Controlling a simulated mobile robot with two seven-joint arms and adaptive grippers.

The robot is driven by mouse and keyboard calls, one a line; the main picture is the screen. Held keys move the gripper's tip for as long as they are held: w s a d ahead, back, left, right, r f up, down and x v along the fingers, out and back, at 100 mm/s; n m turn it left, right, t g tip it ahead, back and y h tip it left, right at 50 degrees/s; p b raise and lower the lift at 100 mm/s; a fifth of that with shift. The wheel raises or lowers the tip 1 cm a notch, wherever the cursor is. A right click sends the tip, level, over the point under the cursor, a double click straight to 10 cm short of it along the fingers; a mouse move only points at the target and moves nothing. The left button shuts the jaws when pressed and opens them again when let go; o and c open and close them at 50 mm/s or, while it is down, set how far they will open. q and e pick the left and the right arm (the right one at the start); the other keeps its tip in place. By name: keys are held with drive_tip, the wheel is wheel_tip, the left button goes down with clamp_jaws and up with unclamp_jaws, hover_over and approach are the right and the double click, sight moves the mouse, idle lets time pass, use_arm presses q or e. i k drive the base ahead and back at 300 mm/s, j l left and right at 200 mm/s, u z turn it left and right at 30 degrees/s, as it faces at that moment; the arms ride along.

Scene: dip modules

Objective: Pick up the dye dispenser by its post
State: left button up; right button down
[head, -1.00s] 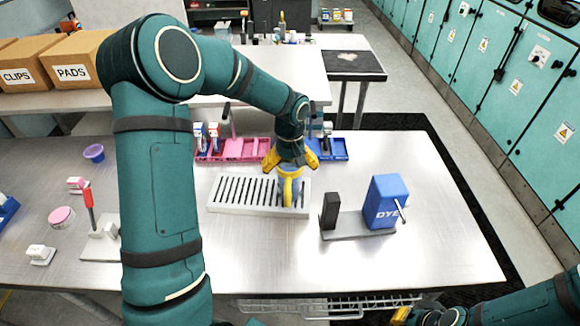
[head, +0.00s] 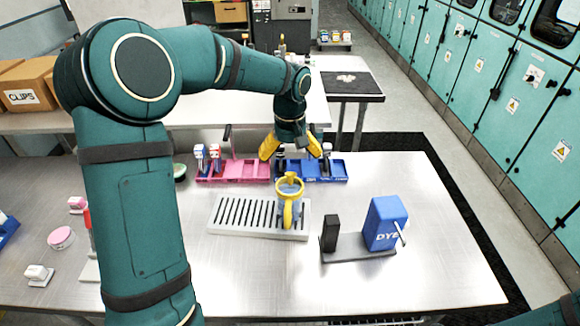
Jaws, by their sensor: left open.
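The dye dispenser stands on the right half of the table, with a blue box (head: 385,223) marked DYE and a lever on its right side. Its black upright post (head: 330,233) stands at the left end of the same dark base plate (head: 358,253). My left gripper (head: 291,150) is open and empty, its yellow fingers spread. It is up and to the left of the dispenser in the head view, apart from it, above a jug with a yellow rim and handle (head: 288,208). My right gripper is out of view; only a bit of my right arm shows at the lower right.
The jug stands on a white slotted rack (head: 232,217), left of the dispenser. A pink tray (head: 232,180) and a blue tray (head: 338,180) with small items lie behind the rack. The table (head: 440,262) is clear to the right and in front of the dispenser.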

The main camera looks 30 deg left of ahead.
sight(387, 216)
drive_tip(key=k, duration=1)
